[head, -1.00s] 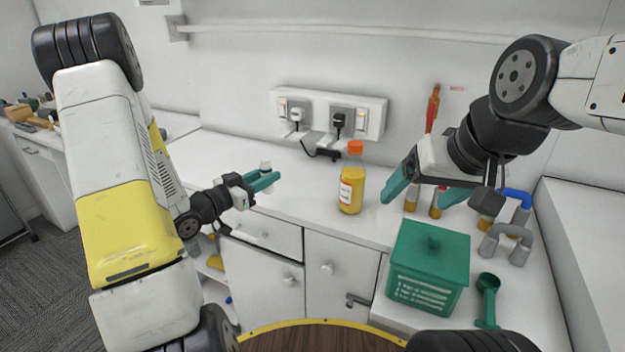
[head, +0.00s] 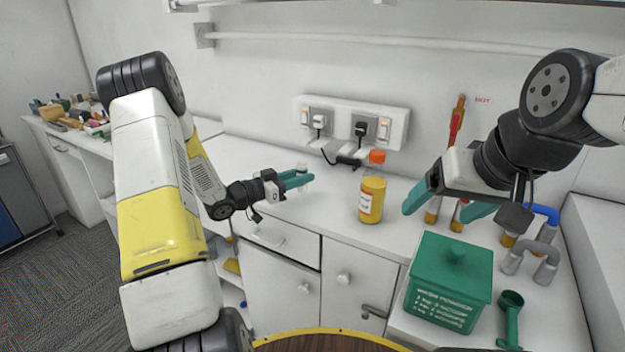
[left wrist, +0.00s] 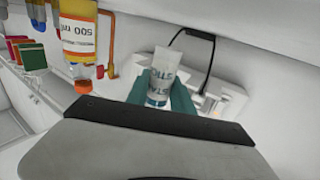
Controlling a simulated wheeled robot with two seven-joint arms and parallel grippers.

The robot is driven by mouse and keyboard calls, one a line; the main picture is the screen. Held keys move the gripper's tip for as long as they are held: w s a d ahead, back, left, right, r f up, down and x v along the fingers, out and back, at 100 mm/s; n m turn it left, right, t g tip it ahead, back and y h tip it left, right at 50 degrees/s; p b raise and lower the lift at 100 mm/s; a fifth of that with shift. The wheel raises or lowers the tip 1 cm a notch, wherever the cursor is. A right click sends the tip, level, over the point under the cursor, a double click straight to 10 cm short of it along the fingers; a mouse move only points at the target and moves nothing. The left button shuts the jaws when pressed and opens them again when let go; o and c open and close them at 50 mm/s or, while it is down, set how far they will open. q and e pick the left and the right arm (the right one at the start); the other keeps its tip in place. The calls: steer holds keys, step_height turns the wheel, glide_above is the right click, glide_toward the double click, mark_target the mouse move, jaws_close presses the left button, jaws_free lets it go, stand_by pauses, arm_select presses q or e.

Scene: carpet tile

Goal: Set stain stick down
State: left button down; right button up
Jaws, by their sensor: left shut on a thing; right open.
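The stain stick (head: 302,168) is a small white tube with dark lettering. My left gripper (head: 296,181) is shut on it over the back counter, left of the yellow bottle. The left wrist view shows the tube (left wrist: 158,75) between the two teal fingers (left wrist: 160,100). The gripper hides part of the tube, and I cannot tell whether its base touches the counter (head: 262,155). My right gripper (head: 440,203) is open and empty, above the counter behind the green box.
A yellow bottle with an orange cap (head: 371,199) stands right of the left gripper. A green lidded box (head: 450,285), a green scoop (head: 510,318) and grey pipe-like pieces (head: 530,258) are at the right. A socket panel (head: 352,122) is on the wall. The counter left of the tube is clear.

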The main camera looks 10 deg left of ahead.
arm_select(q)
steer(key=shift+w+d+f, duration=0.1)
steer(key=shift+w+d, duration=0.05)
steer(key=shift+w, duration=0.4)
steer(key=shift+w+d, duration=0.15)
steer(key=shift+w, duration=0.35)
steer(key=shift+w+f, duration=0.1)
steer(key=shift+f, duration=1.65)
steer(key=shift+f, duration=0.1)
steer(key=c, duration=1.1)
jaws_free()
